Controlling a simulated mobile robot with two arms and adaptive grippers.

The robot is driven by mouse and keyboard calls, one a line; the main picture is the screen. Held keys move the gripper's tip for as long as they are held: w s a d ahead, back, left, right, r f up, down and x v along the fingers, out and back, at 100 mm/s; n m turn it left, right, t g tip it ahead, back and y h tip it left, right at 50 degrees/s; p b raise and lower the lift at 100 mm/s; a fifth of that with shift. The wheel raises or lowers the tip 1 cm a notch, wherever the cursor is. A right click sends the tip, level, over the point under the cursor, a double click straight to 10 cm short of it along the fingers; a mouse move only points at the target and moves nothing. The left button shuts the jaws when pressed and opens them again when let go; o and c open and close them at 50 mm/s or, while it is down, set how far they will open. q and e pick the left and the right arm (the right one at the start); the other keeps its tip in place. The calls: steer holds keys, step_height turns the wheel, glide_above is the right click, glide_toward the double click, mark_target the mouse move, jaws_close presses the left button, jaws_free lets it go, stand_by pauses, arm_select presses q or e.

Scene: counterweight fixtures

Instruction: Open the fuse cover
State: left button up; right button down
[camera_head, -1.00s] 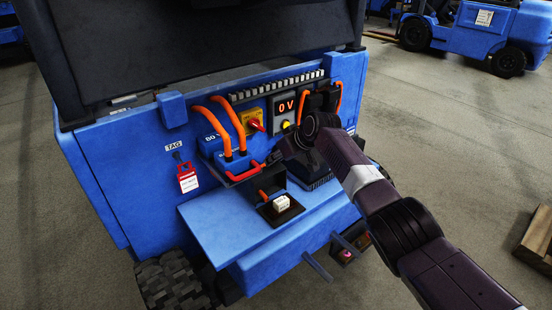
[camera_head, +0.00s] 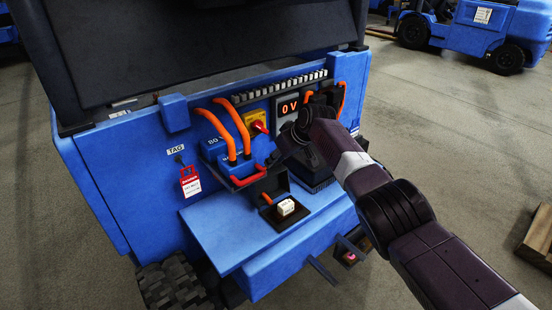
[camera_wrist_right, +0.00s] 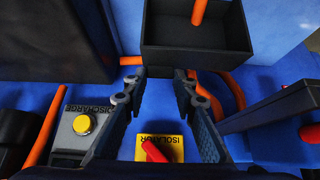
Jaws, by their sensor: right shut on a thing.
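The black box-like fuse cover (camera_head: 270,184) stands on the blue panel's ledge, behind a dark plate with a white block (camera_head: 287,207). An orange rod shows inside it. In the right wrist view the black box (camera_wrist_right: 195,38) is ahead of the fingertips and its hollow side faces the camera. My right gripper (camera_head: 272,160) is at the box's upper edge. In the wrist view its fingers (camera_wrist_right: 160,82) stand apart around the near edge, shut on it. The exact contact is partly hidden. My left gripper is not in view.
A yellow isolator plate with a red knob (camera_head: 258,127) and orange cables (camera_head: 238,133) are close above the gripper. A red handle (camera_head: 248,179) is just left of the box. A red tag (camera_head: 190,181) hangs further left. The blue ledge (camera_head: 225,220) has bare room.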

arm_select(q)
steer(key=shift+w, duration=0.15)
arm_select(e)
steer(key=shift+w+a+r+t, duration=0.35)
steer(key=shift+a+r, duration=0.1)
steer(key=shift+r, duration=0.3)
steer(key=c, duration=1.8)
jaws_free()
steer(key=shift+w+a+f, duration=0.1)
steer(key=shift+c, duration=0.2)
steer(key=shift+o, duration=1.3)
steer(key=shift+w+a+f, duration=0.15)
steer(key=shift+a+f, duration=0.05)
steer(key=shift+f, duration=0.2)
steer(key=shift+s+d, duration=0.2)
steer(key=shift+d, duration=0.15)
steer(key=shift+v, duration=1.3)
steer(key=v, duration=0.9)
steer(key=shift+w+r, duration=0.2)
steer(key=shift+r, duration=0.05)
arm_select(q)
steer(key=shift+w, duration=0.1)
